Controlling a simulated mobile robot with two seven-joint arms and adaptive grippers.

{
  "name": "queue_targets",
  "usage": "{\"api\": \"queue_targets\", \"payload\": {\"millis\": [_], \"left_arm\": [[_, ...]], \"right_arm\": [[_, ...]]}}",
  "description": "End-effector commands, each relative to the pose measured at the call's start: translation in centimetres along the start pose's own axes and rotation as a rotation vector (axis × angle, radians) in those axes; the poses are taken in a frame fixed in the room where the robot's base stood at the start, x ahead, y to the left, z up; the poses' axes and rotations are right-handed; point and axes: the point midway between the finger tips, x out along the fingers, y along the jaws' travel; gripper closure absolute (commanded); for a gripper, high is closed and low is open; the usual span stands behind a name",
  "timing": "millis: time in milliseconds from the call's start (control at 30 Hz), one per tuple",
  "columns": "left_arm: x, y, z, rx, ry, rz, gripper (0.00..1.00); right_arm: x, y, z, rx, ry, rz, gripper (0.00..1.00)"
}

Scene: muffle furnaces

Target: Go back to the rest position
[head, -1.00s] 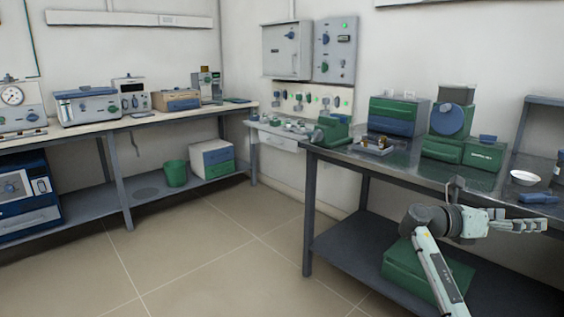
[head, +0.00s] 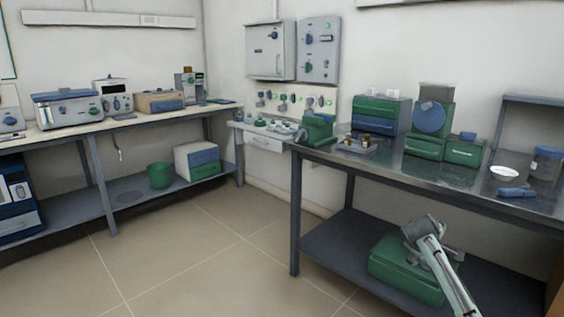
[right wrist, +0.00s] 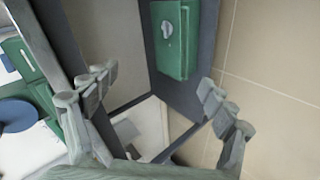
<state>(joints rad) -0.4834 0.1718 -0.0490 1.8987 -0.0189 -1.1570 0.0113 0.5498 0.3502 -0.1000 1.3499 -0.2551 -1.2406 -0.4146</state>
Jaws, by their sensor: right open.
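My right arm (head: 437,262) reaches in from the bottom right of the head view, in front of the right bench's lower shelf. Its gripper is mostly hidden behind the arm there. In the right wrist view my right gripper (right wrist: 155,95) is open, with its fingers spread wide and nothing between them. Beyond the fingers I see the bench, its lower shelf, a green case and the floor. My left gripper is not in view.
The right bench (head: 390,165) carries green and blue equipment, a white dish (head: 504,173) and a jar (head: 545,162). A green case (head: 395,270) lies on its lower shelf. The left bench (head: 140,122) holds several instruments. The tiled floor (head: 190,260) between them is clear.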

Motion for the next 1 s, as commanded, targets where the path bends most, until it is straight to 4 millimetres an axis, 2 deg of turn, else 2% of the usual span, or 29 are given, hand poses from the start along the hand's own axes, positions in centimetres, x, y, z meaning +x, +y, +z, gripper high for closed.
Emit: {"api": "queue_targets", "payload": {"millis": [200, 300, 367, 567, 667, 800, 900, 1000], "left_arm": [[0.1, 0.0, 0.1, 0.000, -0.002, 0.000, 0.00], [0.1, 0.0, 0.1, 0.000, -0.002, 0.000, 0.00], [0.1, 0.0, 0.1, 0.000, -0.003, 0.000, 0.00], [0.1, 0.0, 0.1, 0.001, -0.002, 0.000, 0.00], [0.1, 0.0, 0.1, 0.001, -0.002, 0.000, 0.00], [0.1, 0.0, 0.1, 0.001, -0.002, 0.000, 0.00], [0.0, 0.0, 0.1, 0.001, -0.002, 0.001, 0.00], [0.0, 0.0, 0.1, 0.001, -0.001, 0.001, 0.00]], "right_arm": [[-0.7, -3.8, -4.1, 0.512, 0.131, -0.204, 0.16], [-0.4, -8.4, -1.6, 0.488, 0.101, -0.242, 0.16], [-0.5, -10.8, -0.1, 0.474, 0.088, -0.261, 0.16], [-1.5, -19.8, 6.2, 0.424, 0.026, -0.341, 0.16], [-3.0, -25.0, 10.8, 0.398, -0.017, -0.393, 0.16], [-6.4, -32.0, 17.9, 0.370, -0.085, -0.470, 0.16], [-9.2, -35.8, 22.7, 0.355, -0.134, -0.519, 0.16], [-11.8, -38.4, 26.4, 0.347, -0.174, -0.555, 0.16]]}}
